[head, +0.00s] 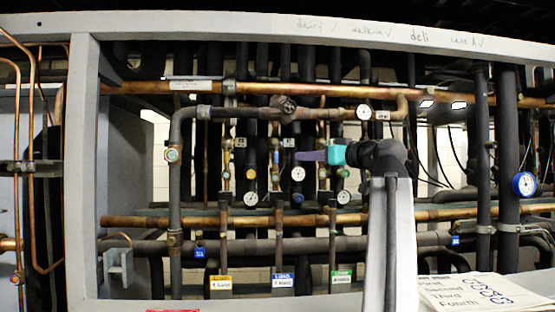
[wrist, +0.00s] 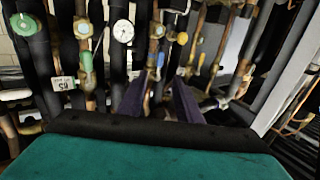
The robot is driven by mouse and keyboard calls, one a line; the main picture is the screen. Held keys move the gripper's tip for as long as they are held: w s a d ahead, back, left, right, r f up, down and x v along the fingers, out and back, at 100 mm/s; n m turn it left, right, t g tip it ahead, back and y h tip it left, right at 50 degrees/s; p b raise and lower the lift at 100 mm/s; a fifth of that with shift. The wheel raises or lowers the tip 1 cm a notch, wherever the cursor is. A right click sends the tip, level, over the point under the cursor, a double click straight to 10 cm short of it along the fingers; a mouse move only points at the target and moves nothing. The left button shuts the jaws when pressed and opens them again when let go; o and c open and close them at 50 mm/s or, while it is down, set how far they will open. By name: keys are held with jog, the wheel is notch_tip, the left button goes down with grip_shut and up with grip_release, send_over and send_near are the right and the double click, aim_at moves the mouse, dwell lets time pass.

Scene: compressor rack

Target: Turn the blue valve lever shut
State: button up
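The blue valve lever (wrist: 160,60) shows in the wrist view on the middle copper pipe, lying roughly along the pipe. In the head view a small blue lever (head: 276,158) sits left of my fingertips. My gripper (head: 300,156) has a teal body and dark purple fingers reaching left toward the valve row. In the wrist view my gripper (wrist: 158,92) has its two fingers apart, with the lever just beyond and between the tips. I see no clear contact. The lower part of the valve is partly hidden between the fingers.
A green lever (wrist: 87,62) is left of the blue one in the wrist view. White gauges (head: 298,174) and black insulated pipes crowd the valves. A horizontal copper pipe (head: 150,221) runs below. A paper list (head: 478,291) is at lower right.

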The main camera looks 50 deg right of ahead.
aim_at(276, 153)
jog(key=shift+w, duration=0.2)
jog(key=w+d+p, duration=0.1)
jog(key=w+p, duration=0.1)
jog(key=w, duration=1.1)
jog(key=shift+d, duration=0.3)
grip_shut()
